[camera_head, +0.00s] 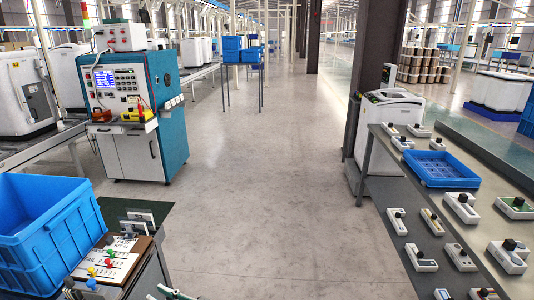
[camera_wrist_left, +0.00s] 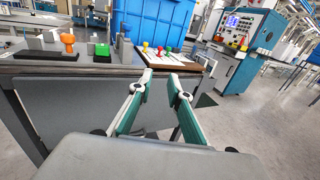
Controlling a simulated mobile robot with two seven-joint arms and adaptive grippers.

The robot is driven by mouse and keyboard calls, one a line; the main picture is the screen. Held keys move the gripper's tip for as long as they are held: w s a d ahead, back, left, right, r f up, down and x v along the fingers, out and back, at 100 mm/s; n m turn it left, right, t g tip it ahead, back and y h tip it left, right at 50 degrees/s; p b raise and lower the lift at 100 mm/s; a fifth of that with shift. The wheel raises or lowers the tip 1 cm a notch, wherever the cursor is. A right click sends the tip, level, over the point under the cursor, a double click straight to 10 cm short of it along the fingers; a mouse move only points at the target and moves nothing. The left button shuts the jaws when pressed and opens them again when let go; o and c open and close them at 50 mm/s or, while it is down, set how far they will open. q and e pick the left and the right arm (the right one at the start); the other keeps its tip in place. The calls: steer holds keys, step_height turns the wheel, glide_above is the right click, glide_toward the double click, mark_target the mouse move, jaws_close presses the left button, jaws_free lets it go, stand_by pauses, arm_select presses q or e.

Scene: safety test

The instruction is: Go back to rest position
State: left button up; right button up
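My left gripper (camera_wrist_left: 158,82) is open in the left wrist view, its two teal-lined fingers apart with nothing between them. It points toward the edge of the left worktable (camera_wrist_left: 92,71). In the head view, a small part of my left gripper (camera_head: 168,292) shows at the bottom edge, to the right of the same worktable. My right gripper is in neither view.
A large blue crate (camera_head: 40,235) and a board with coloured knobs (camera_head: 112,260) sit on the left worktable. On the right, a grey table (camera_head: 410,205) bears a blue tray (camera_head: 440,168) and several small devices. The floor (camera_head: 270,200) between is clear.

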arm_select(q)
steer(key=s+d+f+n+g+h, duration=0.15)
steer(key=s+f+h, duration=0.25)
steer(key=f, duration=0.4)
steer(key=s+d+f+n+h, duration=0.2)
steer(key=s+f+n+h, duration=0.1)
steer(key=s+f, duration=0.3)
steer(key=s+d+f+n+g+h, duration=0.1)
steer(key=s+d+f+n+h, duration=0.2)
steer(key=f, duration=0.6)
steer(key=s+d+n+t+h, duration=0.2)
steer(key=s+d+n+h, duration=0.1)
steer(key=s+n+h, duration=0.25)
step_height(320, 180, up, 9)
steer(key=s+a+n+t+h, duration=0.1)
steer(key=s+n+t+h, duration=0.2)
steer(key=n, duration=0.3)
steer(key=shift+a+p, duration=0.15)
steer(key=shift+p, duration=0.15)
